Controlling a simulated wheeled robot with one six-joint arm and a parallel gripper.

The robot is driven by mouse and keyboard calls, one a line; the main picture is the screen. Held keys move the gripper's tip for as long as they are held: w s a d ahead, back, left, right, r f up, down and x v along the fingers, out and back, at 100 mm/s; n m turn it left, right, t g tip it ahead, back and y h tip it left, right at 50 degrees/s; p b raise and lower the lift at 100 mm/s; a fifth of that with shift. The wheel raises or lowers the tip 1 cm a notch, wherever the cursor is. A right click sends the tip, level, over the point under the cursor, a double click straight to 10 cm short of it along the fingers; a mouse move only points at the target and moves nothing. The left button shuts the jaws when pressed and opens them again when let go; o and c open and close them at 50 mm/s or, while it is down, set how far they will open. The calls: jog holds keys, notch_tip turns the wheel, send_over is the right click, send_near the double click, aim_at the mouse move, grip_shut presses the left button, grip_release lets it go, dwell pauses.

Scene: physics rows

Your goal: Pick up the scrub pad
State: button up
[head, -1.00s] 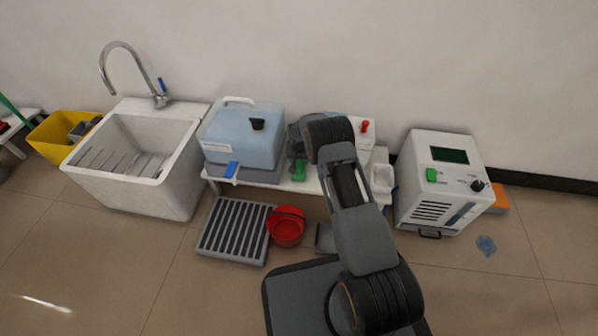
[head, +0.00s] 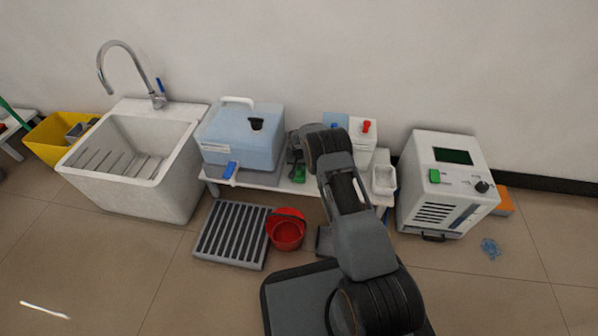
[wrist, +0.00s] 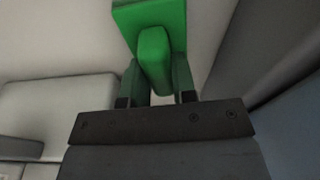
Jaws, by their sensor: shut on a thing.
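The scrub pad is a green pad with a raised green grip (wrist: 154,60). In the wrist view its grip stands between the two fingers of my gripper (wrist: 157,82), which is shut on it, and the flat pad shows beyond. In the head view the green pad (head: 299,174) shows small, at the white bench beside the pale blue box. My gripper (head: 295,152) is above it there, partly hidden by my arm. I cannot tell whether the pad touches the bench.
The pale blue box (head: 242,138) stands close on the left of the pad, with a blue clip at its front. White containers (head: 362,140) are on the right. A red bucket (head: 286,231) and slatted grey tray (head: 233,236) lie on the floor below.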

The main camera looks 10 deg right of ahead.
jog(key=c, duration=0.3)
notch_tip(320, 180, up, 10)
jog(key=p, duration=0.4)
jog(key=shift+p, duration=0.3)
